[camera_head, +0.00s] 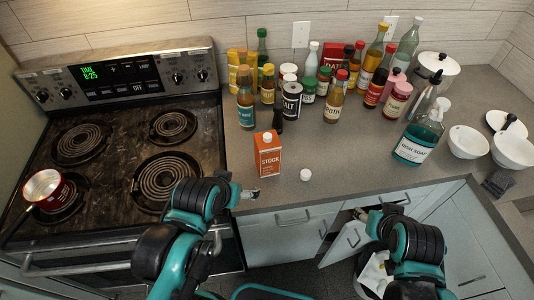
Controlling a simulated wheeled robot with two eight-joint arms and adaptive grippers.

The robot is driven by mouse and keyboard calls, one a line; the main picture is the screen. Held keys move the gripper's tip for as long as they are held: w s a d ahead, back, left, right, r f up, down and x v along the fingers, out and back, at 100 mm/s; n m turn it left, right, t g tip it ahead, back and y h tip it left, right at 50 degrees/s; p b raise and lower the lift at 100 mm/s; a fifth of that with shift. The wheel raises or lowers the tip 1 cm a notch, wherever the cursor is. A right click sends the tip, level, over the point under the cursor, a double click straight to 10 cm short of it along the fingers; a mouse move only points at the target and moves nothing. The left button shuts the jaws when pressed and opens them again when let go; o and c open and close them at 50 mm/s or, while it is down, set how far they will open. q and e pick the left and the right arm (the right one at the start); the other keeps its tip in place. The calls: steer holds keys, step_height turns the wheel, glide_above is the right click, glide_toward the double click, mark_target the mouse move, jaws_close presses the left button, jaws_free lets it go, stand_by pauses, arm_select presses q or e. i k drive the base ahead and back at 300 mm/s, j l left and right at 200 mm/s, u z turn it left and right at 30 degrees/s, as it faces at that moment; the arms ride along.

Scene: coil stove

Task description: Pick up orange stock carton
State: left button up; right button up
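The orange stock carton (267,154) stands upright on the grey counter, near its front edge and just right of the stove. It has a white label reading STOCK and a white cap on top. My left gripper (250,193) is at the counter's front edge, in front of and slightly left of the carton, apart from it. It is too small to tell whether its fingers are open. My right gripper (359,214) is at the counter edge further right, far from the carton; its fingers are also unclear.
Several bottles and jars, including a salt canister (291,101), stand behind the carton. A small white round item (305,175) lies to its right. Dish soap (418,138) and white bowls (467,142) stand further right. A cabinet door (346,243) below stands open. A red pot (46,188) sits on the stove.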

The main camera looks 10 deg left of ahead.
mark_target(268, 145)
steer(key=u, duration=0.45)
steer(key=k+j+u, duration=0.1)
steer(key=u, duration=0.35)
steer(key=j+u, duration=0.1)
steer(key=u, duration=0.35)
steer(key=j+u, duration=0.1)
steer(key=u, duration=0.35)
steer(key=k+j+u, duration=0.1)
steer(key=u, duration=0.35)
steer(key=z, duration=1.95)
steer(key=j+u, duration=0.2)
steer(key=j, duration=0.15)
steer(key=i+j+u, duration=0.1)
steer(key=j+u, duration=0.15)
steer(key=i+l+u, duration=0.1)
steer(key=l, duration=0.1)
